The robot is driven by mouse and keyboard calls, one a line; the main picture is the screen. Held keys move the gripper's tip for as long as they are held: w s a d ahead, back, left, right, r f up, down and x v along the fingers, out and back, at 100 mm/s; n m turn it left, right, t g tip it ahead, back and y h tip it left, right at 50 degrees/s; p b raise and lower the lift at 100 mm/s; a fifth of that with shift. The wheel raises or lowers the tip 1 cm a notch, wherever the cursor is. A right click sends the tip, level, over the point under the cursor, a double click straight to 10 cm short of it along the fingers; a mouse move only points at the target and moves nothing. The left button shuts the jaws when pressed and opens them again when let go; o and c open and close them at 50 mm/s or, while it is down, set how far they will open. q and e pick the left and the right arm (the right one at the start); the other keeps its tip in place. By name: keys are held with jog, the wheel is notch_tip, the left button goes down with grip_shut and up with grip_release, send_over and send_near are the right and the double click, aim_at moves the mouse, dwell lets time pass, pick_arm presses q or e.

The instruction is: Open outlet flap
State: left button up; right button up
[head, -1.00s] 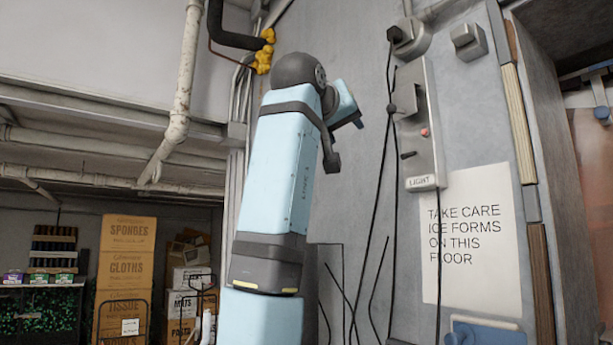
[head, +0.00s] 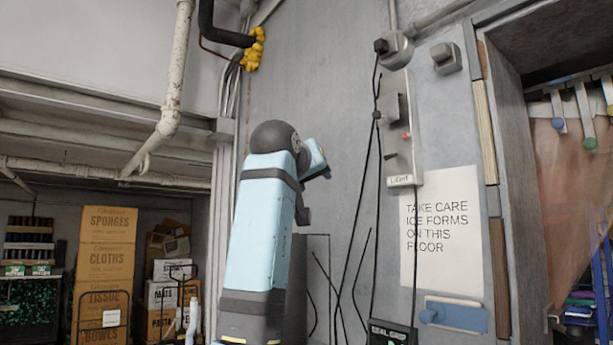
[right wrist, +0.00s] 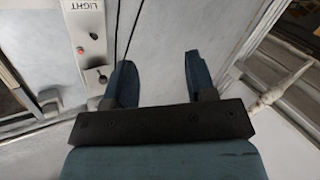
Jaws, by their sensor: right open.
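A small grey wall box (head: 446,58) with a sloped cover, probably the outlet flap, is at the upper right of the wall in the head view. Its cover looks closed. It appears at the left of the right wrist view (right wrist: 49,101). Left of it in the head view, a rounded grey fitting (head: 397,50) has a black plug and cord. My right gripper (right wrist: 160,80) is open and empty, its two blue fingers apart in front of the wall. My left gripper is out of view.
A switch panel (head: 402,150) labelled LIGHT, with a red button, is below the fitting. Black cords hang beside it. A sign (head: 441,225) and a blue handle (head: 455,314) are lower. A doorway is at right; stacked boxes (head: 105,265) stand at left.

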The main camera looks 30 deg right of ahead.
jog(key=shift+f, duration=0.2)
dwell(0.4)
